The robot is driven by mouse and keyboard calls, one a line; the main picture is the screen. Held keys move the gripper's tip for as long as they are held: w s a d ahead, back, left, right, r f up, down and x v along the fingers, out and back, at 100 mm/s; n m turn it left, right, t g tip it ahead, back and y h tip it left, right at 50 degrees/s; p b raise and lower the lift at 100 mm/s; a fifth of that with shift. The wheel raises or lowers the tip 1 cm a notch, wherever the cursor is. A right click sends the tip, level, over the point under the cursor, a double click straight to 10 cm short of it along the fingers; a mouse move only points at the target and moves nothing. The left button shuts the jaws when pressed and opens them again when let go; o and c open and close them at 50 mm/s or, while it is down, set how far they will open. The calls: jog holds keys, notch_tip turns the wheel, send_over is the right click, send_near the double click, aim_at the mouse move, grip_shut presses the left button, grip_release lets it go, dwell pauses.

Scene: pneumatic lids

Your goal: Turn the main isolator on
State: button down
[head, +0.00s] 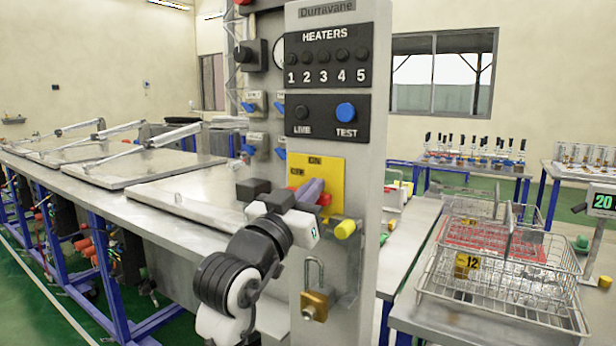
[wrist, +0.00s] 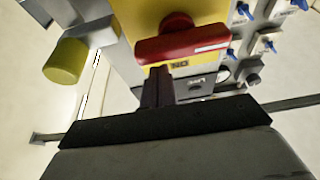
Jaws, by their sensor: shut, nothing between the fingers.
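The main isolator is a red handle on a yellow plate (head: 333,172) on the grey column. In the head view only a bit of the red handle (head: 324,199) shows, behind my gripper. In the wrist view the red handle (wrist: 182,43) lies nearly crosswise on the yellow plate (wrist: 205,12), with an upside-down label at its lower edge. My gripper (head: 312,190) is shut and empty, its purple-grey fingers pointing at the handle. In the wrist view the fingertips (wrist: 158,72) end at the handle's lower edge, left of its middle. I cannot tell whether they touch it.
A yellow knob (head: 345,229) sticks out below the plate, and a brass padlock (head: 316,303) hangs lower on the column. Above are the heater panel (head: 325,55) and a blue TEST button (head: 346,111). A steel bench (head: 120,205) stands left, wire baskets (head: 500,285) right.

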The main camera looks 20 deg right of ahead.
jog(key=shift+f, duration=0.25)
jog(key=shift+f+b, duration=0.1)
jog(key=shift+b, duration=0.2)
